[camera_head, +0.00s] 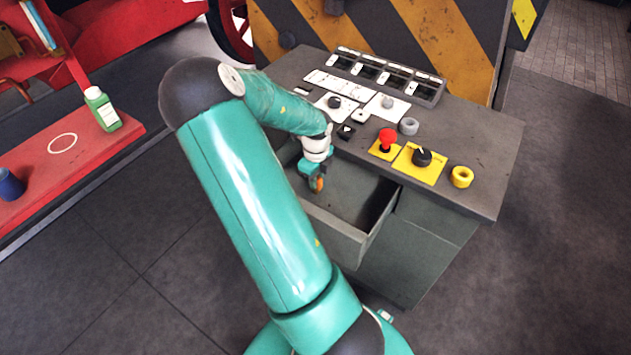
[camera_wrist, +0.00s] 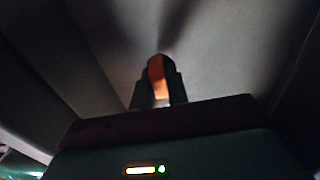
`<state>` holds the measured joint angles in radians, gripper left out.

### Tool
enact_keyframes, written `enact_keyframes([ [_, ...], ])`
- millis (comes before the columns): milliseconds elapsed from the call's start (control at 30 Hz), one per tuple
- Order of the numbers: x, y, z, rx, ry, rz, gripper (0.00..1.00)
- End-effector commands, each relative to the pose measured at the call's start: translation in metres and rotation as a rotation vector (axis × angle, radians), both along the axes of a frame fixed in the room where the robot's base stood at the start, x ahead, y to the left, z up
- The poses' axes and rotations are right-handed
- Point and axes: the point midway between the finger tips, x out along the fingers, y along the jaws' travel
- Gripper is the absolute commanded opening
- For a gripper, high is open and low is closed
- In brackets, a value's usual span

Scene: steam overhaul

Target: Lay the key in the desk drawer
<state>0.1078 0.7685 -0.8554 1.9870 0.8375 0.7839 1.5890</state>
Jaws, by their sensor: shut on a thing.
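The desk drawer (camera_head: 337,231) is pulled open at the front of the grey desk. My gripper (camera_head: 315,184) is over the drawer's opening, pointing down, with its tip within or just above the drawer's walls. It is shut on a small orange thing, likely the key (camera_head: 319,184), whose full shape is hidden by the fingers. In the wrist view the orange piece (camera_wrist: 156,75) sits between the two dark fingers, with the dim grey drawer inside around it. I cannot tell whether the key touches the drawer floor. The visible drawer floor looks bare.
The desk top (camera_head: 480,151) carries a red button (camera_head: 387,138), a black knob (camera_head: 423,157), a yellow ring (camera_head: 461,177), a grey ring (camera_head: 408,126) and a switch panel (camera_head: 386,77). A red bench (camera_head: 40,170) at left holds a green bottle (camera_head: 101,108) and a blue cup (camera_head: 9,184).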

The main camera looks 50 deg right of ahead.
Motion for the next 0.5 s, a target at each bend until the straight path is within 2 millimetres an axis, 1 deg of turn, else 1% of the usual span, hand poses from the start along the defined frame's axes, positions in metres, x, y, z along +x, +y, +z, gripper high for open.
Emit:
enact_keyframes([
  [33, -0.0001, 0.0004, -0.0078, 0.001, 0.003, 0.001, 0.0],
  [100, 0.0005, 0.0007, -0.0126, 0.0, 0.001, 0.0, 0.0],
  [433, 0.0015, 0.0017, -0.0153, 0.0, 0.0, 0.003, 0.0],
  [467, 0.0015, 0.0018, -0.0157, 0.0, 0.0, 0.003, 0.18],
  [500, 0.0016, 0.0017, -0.0154, 0.0, 0.0, 0.003, 0.26],
])
